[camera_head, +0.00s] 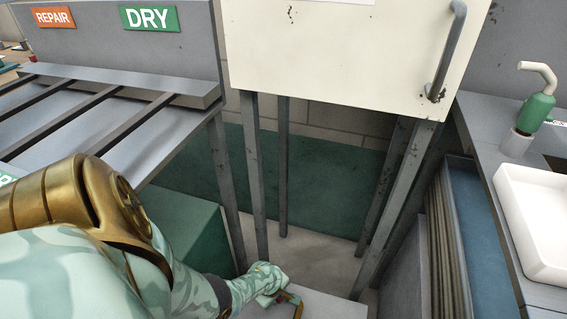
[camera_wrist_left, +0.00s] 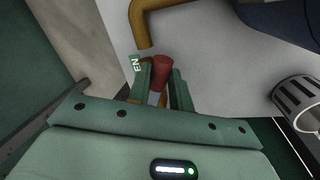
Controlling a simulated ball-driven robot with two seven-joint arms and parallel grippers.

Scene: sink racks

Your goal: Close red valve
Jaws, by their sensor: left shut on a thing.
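The red valve (camera_wrist_left: 162,70) shows in the left wrist view as a red handle end between the two green fingers of my left gripper (camera_wrist_left: 161,88). The fingers are shut on it. A brass-coloured pipe (camera_wrist_left: 146,32) bends down just beyond the fingertips. A green label (camera_wrist_left: 135,66) with the letters "EN" shows left of the fingers; the rest of it is hidden. In the head view my left gripper (camera_head: 272,291) is low at the bottom centre, beside the brass pipe. The valve is mostly hidden by the gripper there. My right gripper is in neither view.
A white cabinet (camera_head: 340,50) on grey metal legs stands over the low area. A slatted drying rack (camera_head: 90,100) is at the left, under a DRY sign (camera_head: 149,18). A white sink (camera_head: 535,215) is at the right. A slotted metal cylinder (camera_wrist_left: 298,98) is right of the gripper.

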